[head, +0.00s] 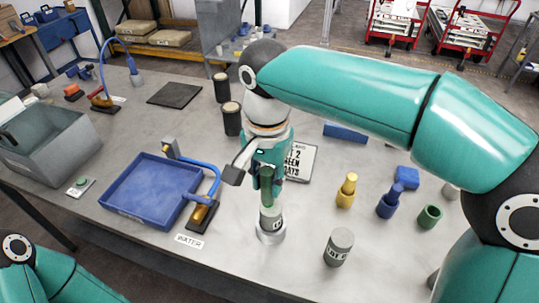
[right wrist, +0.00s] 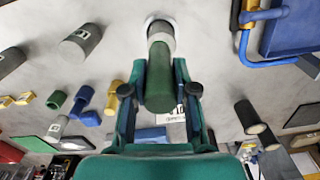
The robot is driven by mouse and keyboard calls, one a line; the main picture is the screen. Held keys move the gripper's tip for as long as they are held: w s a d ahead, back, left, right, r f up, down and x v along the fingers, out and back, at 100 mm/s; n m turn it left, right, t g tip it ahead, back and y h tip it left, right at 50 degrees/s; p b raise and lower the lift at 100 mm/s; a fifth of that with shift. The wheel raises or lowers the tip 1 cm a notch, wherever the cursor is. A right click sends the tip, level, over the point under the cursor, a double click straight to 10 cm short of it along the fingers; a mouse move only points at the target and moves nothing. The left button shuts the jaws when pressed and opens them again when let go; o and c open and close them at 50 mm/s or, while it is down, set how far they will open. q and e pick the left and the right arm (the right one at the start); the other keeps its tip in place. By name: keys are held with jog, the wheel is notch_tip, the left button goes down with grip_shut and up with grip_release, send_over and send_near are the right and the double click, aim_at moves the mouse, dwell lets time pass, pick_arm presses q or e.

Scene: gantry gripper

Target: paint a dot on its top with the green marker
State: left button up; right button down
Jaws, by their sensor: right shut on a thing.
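My right gripper (head: 267,180) points down near the middle of the table and is shut on the green marker (head: 267,186). The marker also shows between the fingers in the right wrist view (right wrist: 158,82). Directly below it, a grey labelled cylinder (head: 270,224) stands upright on a round white base (head: 271,237). The marker's lower end overlaps the cylinder's top, and I cannot tell whether they touch. The top face is hidden, so no dot can be seen. My left gripper is out of view; only part of my left arm shows at the lower left.
Another grey labelled cylinder (head: 339,247) stands at right front. Yellow (head: 346,191) and blue (head: 390,202) bottle-like pieces and a green cup (head: 429,217) stand further right. A blue tray (head: 122,212) with a curved blue pipe (head: 216,180) lies left. A sign (head: 301,162) lies behind the gripper.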

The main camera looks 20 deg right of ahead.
aim_at(268, 171)
jog(key=shift+r+p, duration=1.55)
jog(key=shift+r, duration=0.45)
jog(key=shift+f, duration=0.1)
